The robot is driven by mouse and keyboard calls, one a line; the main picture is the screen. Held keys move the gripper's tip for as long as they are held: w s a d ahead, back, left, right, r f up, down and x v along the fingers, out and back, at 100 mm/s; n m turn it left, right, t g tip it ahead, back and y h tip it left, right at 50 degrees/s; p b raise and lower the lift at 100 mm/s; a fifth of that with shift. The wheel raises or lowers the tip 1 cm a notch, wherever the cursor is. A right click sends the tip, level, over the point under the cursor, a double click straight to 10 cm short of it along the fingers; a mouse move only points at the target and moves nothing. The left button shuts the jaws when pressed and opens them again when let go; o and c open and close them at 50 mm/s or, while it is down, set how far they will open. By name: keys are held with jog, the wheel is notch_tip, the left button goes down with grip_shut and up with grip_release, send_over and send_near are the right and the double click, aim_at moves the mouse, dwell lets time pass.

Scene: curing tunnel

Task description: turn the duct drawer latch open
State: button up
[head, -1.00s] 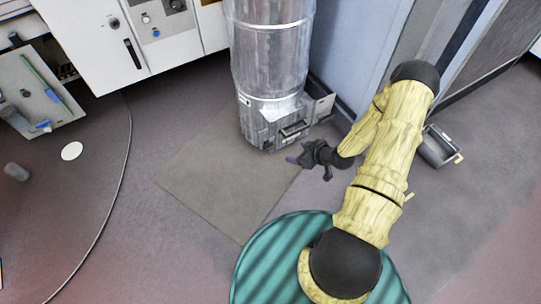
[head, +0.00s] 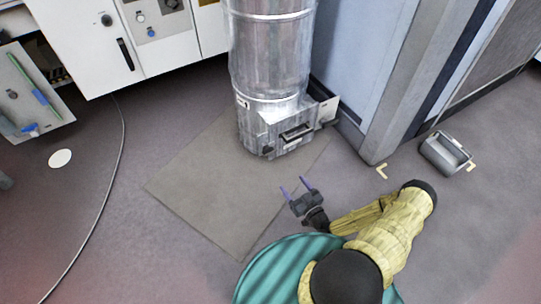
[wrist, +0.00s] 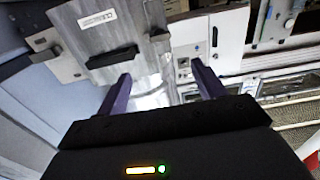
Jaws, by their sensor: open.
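The silver duct (head: 270,60) stands upright on the floor, with a metal drawer box at its foot. The drawer front carries a dark bar handle (head: 297,132), which also shows in the wrist view (wrist: 112,58). A small dark part (head: 267,150) sits at the front's left corner and shows at the right in the wrist view (wrist: 160,37). I cannot tell whether it is the latch, or how it is turned. My gripper (head: 294,187) is open and empty, in front of the drawer and apart from it. Its purple fingers (wrist: 160,75) point toward the duct in the wrist view.
A grey plate (head: 328,110) juts out at the drawer's right. A blue-grey wall (head: 365,60) stands behind it. The floor mat (head: 205,185) before the duct is clear.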

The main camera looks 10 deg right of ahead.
aim_at(270, 153)
jog(key=b+x, duration=0.7)
jog(key=x, duration=1)
jog(key=shift+w+a+b, duration=0.1)
jog(key=shift+w+b, duration=0.1)
jog(key=shift+b, duration=0.1)
jog(key=c, duration=1)
